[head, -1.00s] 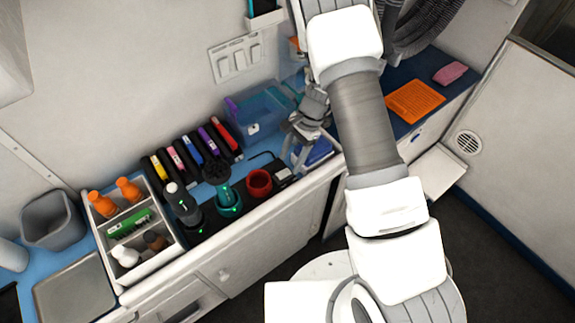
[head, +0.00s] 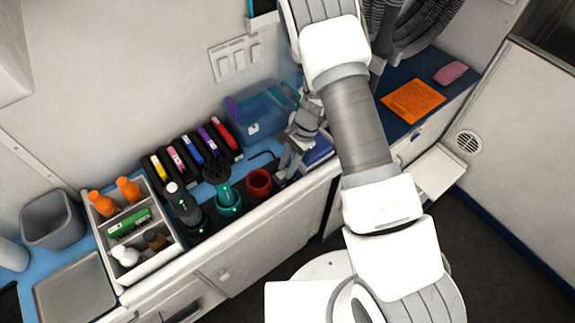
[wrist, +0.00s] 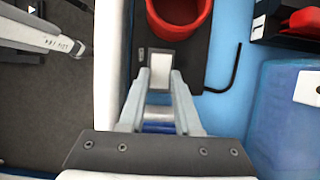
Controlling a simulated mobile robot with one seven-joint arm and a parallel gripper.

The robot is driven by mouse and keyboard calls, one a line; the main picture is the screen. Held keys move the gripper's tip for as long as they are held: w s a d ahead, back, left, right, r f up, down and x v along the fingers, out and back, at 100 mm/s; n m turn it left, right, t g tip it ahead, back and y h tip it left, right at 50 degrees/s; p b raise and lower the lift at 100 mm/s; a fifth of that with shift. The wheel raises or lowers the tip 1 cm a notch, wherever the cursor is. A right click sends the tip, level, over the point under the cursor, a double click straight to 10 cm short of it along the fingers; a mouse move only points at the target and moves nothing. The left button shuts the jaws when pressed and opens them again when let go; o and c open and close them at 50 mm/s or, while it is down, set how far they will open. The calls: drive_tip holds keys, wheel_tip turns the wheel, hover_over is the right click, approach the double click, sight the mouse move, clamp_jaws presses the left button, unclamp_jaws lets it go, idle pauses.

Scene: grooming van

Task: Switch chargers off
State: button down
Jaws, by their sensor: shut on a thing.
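A black charging strip (head: 208,228) runs along the counter's front edge. A dark grey clipper (head: 184,206) and a teal-based device (head: 229,200) stand on it with green lights glowing. A red cup-like cradle (head: 259,183) looks empty; it also shows at the top of the wrist view (wrist: 180,12). My gripper (head: 281,174) is low at the strip's right end. In the wrist view, my gripper (wrist: 160,78) is shut on a pale block (wrist: 160,60) on the strip, beyond the red cradle. The block's exact form and position are partly hidden by the fingers.
A clear blue bin (head: 262,115) and a row of coloured cases (head: 190,150) stand behind the strip. A white divided caddy (head: 155,225) is at left. Wall switches (head: 236,57) are above.

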drive_tip(key=shift+s+a+r+t+h, duration=0.15)
drive_tip(key=shift+t+h, duration=0.15)
drive_tip(key=shift+h, duration=0.2)
drive_tip(key=shift+s+a+r+t+h, duration=0.15)
drive_tip(key=shift+t+h, duration=0.15)
drive_tip(key=shift+h, duration=0.2)
drive_tip(key=shift+f+t+h+p, duration=0.15)
drive_tip(key=shift+t+h+p, duration=0.3)
drive_tip(key=shift+h, duration=0.15)
drive_tip(key=c, duration=0.6)
unclamp_jaws()
drive_tip(key=shift+a, duration=0.1)
wheel_tip(320, 180, up, 18)
drive_tip(key=d+p, duration=0.1)
drive_tip(key=shift+w+f, duration=0.25)
drive_tip(key=shift+w, duration=0.1)
